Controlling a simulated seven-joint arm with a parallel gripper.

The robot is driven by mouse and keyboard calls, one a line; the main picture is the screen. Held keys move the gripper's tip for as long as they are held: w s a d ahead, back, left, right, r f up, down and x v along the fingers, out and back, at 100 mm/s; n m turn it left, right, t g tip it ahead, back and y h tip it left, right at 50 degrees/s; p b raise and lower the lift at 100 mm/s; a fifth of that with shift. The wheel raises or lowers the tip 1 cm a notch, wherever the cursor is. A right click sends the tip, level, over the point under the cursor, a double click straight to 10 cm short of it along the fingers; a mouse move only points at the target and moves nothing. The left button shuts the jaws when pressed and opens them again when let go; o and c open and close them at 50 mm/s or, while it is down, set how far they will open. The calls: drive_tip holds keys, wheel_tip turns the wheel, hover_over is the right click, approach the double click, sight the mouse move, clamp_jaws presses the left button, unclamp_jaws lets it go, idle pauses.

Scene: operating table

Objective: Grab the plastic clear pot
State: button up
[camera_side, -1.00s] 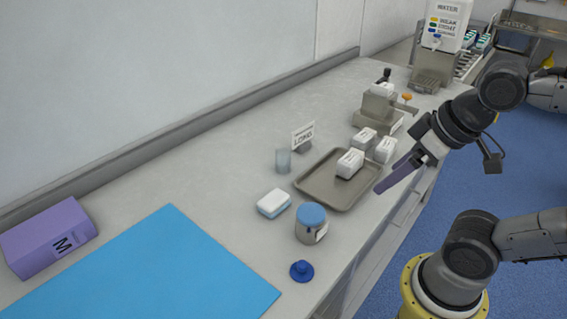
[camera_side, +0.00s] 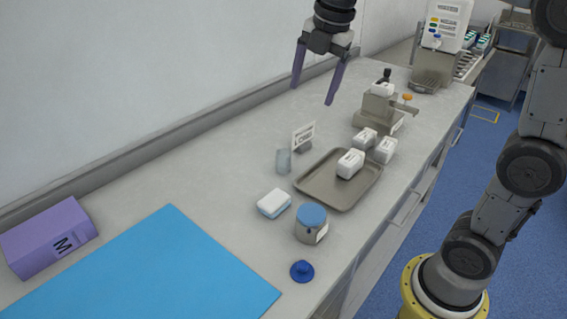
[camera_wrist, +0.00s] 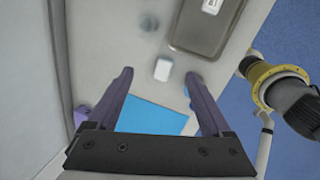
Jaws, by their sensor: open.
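The clear plastic pot (camera_side: 283,161) stands on the grey counter, just left of the metal tray, in the side view. A faint round see-through shape near the top of the wrist view looks like the same pot (camera_wrist: 148,22). My gripper (camera_side: 312,94) is open and empty, fingers pointing down, above the counter near the wall and beyond the pot. In the wrist view the open fingers (camera_wrist: 158,76) spread at either side, and the pot lies beyond their tips.
The tray (camera_side: 341,203) holds a white carton. A small sign (camera_side: 303,136) stands close behind the pot. A white-and-blue block (camera_side: 273,203), a blue-lidded jar (camera_side: 311,225) and a blue knob (camera_side: 301,271) stand nearer.

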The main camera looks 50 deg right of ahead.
drive_tip(key=w+d+f+n+g, duration=0.1)
drive_tip(key=w+d+f+n, duration=0.1)
drive_tip(key=w+f, duration=0.35)
drive_tip(key=g, duration=0.1)
hover_over(283, 159)
drive_tip(key=w+d, duration=0.1)
drive_tip(key=d, duration=0.1)
wheel_tip(283, 159, down, 3)
drive_tip(key=shift+m+g, duration=0.3)
drive_tip(key=shift+g, duration=0.1)
drive_tip(key=f, duration=1)
drive_tip(key=shift+w+d+f, duration=0.1)
drive_tip(key=shift+w+f, duration=0.15)
drive_tip(key=shift+w, duration=0.1)
drive_tip(key=shift+s+a+f, duration=0.15)
drive_tip(key=shift+f, duration=1.45)
drive_tip(key=shift+s+a+f, duration=0.1)
drive_tip(key=shift+f, duration=1.5)
drive_tip(key=shift+r, duration=0.1)
clamp_jaws()
